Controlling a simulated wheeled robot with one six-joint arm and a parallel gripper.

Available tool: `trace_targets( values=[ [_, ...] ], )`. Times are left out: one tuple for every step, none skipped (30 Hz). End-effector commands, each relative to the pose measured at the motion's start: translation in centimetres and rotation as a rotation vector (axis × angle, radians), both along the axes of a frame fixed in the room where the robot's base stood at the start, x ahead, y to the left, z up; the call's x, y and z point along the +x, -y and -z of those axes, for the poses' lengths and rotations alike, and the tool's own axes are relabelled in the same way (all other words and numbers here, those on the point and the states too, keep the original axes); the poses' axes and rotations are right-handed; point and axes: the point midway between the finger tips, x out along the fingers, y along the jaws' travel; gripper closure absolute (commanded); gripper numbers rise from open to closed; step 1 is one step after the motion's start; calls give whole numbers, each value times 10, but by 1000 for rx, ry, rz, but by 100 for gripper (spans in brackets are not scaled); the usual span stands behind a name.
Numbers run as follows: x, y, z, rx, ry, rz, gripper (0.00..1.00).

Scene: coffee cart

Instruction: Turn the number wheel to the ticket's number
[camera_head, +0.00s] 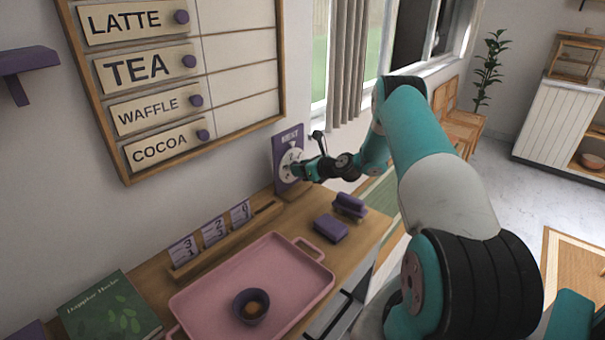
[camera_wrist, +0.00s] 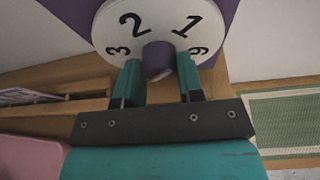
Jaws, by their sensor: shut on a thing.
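The number wheel (camera_head: 287,160) is a white disc on a purple upright board (camera_head: 282,143) at the counter's back right. In the wrist view the wheel (camera_wrist: 113,24) shows 3, 2, 1 and a partly hidden 9 or 6; its lower part is covered by my gripper. A purple knob (camera_wrist: 158,55) sticks out of its middle. My gripper (camera_wrist: 160,66) is shut on this knob, one teal finger on each side; my gripper (camera_head: 302,169) also shows in the head view. Purple and white number tickets (camera_head: 212,230) stand in a wooden rail; their digits are small and hard to read.
A pink tray (camera_head: 205,308) holding a dark bowl (camera_head: 251,305) lies in front of the wooden ticket rail (camera_head: 228,243). A green book (camera_head: 108,305) is left; purple blocks (camera_head: 331,228) lie right. A menu board (camera_head: 240,48) hangs above.

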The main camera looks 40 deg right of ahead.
Motion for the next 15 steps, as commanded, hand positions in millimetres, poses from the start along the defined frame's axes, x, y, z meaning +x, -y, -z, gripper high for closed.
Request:
trace_targets(
  values=[
    [0,2,1,29,-1,2,89],
    [0,2,1,48,-4,2,89],
    [0,2,1,72,-7,2,89],
    [0,2,1,87,-8,2,89],
    [0,2,0,103,-12,2,89],
    [0,3,0,120,-15,2,89],
    [0,3,0,132,-16,3,89],
    [0,3,0,143,-16,3,89],
    [0,3,0,157,-19,3,89],
    [0,3,-1,166,-19,2,89],
    [0,3,-1,173,-20,2,89],
    [0,3,-1,182,-22,1,89],
    [0,3,-1,188,-23,1,89],
    [0,3,-1,193,-24,2,89],
    [0,3,-1,198,-24,2,89]
  ],
)
